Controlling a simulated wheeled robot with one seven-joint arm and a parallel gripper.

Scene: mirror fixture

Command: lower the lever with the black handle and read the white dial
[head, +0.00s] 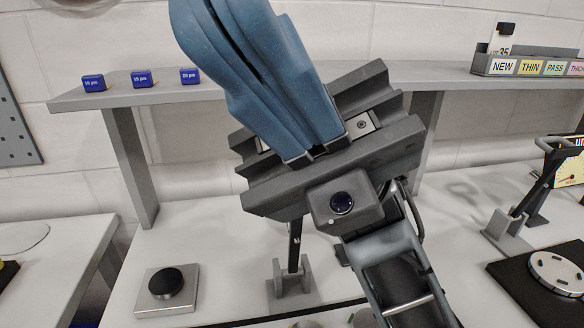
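My gripper (270,70) fills the upper middle of the head view, its blue fingers pointing up. The fingers lie close together at the middle of their rail, and their tips run to the top edge. I see nothing between them. A dark upright rod in a grey bracket (292,280) stands on the bench below and behind my gripper, which hides its upper part. I cannot tell whether it has a black handle. I cannot make out a white dial.
A black knob on a square metal plate (166,287) sits left on the bench. Blue blocks (142,79) stand on the grey shelf (215,86) behind. A labelled tray (520,66) is on the shelf at right. A pale disc (558,273) lies on a black mat.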

